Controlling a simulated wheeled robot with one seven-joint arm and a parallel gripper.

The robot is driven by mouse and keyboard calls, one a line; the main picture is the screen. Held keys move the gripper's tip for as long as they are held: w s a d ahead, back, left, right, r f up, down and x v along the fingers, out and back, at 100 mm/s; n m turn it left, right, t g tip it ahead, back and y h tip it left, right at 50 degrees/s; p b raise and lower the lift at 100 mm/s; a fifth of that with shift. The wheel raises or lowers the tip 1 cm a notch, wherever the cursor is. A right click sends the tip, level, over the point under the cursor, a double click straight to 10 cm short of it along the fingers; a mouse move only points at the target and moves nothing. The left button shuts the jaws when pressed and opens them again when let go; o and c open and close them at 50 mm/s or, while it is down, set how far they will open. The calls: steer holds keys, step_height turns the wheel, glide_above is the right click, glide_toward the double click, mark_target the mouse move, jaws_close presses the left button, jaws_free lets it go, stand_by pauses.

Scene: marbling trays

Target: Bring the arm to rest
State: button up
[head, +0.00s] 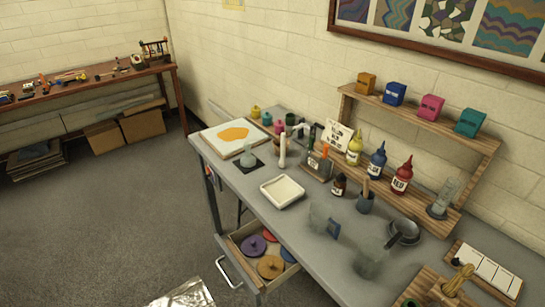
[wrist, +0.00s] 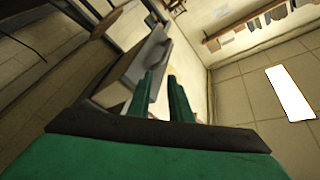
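My gripper (wrist: 161,95) shows in the wrist view as a green body with two green fingers. The fingers stand apart with a gap between them, and nothing is held in it. The wrist view is steeply tilted and looks out into the room, away from the bench top. I cannot make out my arm or gripper in the head view.
The grey workbench (head: 237,181) holds a white tray (head: 283,190), bottles, jars and a wooden shelf (head: 425,115). Its drawer (head: 232,247) stands open with coloured lids inside. A wooden side table (head: 90,82) stands at the far left. The floor between them (head: 130,200) is mostly clear.

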steer(key=s+d+r+n+g+h, duration=0.1)
steer(key=s+d+r+n, duration=0.1)
steer(key=s, duration=0.5)
steer(key=s+d+r+n+g+h, duration=0.1)
steer(key=s+d+r+n+h, duration=0.1)
steer(key=s+d+r, duration=0.2)
steer(key=s+d+r+n+g+h, duration=0.1)
steer(key=s+d+r+n+h, duration=0.1)
steer(key=s+r, duration=0.3)
steer(key=s+d, duration=0.1)
steer(key=s, duration=0.3)
steer(key=shift+s+r+n+g, duration=0.3)
steer(key=shift+s+r, duration=0.05)
